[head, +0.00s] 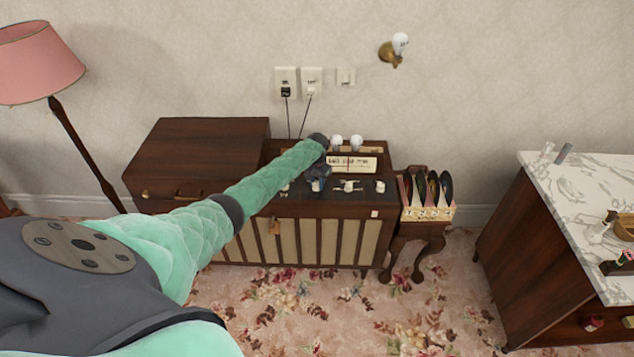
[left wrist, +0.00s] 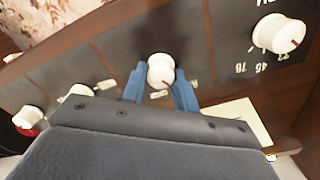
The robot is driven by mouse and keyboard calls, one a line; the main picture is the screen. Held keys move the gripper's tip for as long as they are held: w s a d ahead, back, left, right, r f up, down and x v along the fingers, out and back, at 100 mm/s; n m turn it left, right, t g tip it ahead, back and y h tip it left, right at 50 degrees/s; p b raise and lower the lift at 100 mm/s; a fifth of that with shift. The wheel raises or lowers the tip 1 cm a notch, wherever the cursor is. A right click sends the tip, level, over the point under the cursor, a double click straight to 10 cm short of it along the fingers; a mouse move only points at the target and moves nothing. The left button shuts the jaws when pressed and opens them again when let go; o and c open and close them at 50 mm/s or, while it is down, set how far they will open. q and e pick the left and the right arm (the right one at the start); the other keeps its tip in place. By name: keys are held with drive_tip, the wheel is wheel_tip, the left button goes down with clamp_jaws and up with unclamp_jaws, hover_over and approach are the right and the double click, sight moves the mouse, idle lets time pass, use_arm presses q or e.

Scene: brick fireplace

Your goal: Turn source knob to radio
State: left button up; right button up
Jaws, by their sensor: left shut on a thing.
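A dark wooden radio console (head: 300,208) stands against the wall, with a row of white knobs on its top panel. My left gripper (head: 318,177) reaches down onto this panel. In the left wrist view, the blue fingers of my left gripper (left wrist: 160,74) are shut around a white knob (left wrist: 161,69), one finger on each side. A small dark mark shows on the knob. The labels beside it are partly covered by the fingers and too small to read. My right gripper is out of view.
A white knob with speed numbers (left wrist: 278,34) lies to the right in the left wrist view. A record rack (head: 428,213) is right of the console. A marble-topped cabinet (head: 580,190) stands further right.

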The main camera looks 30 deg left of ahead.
sight(317, 182)
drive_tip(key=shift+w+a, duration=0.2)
use_arm(q)
drive_tip(key=o, duration=1)
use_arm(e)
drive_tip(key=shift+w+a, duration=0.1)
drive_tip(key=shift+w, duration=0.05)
use_arm(q)
drive_tip(key=shift+r, duration=0.2)
wheel_tip(317, 182, up, 2)
drive_tip(key=shift+b, duration=0.55)
wheel_tip(317, 182, up, 4)
drive_tip(key=shift+w+f+b, duration=0.1)
drive_tip(key=shift+b, duration=0.5)
drive_tip(key=shift+r, duration=0.85)
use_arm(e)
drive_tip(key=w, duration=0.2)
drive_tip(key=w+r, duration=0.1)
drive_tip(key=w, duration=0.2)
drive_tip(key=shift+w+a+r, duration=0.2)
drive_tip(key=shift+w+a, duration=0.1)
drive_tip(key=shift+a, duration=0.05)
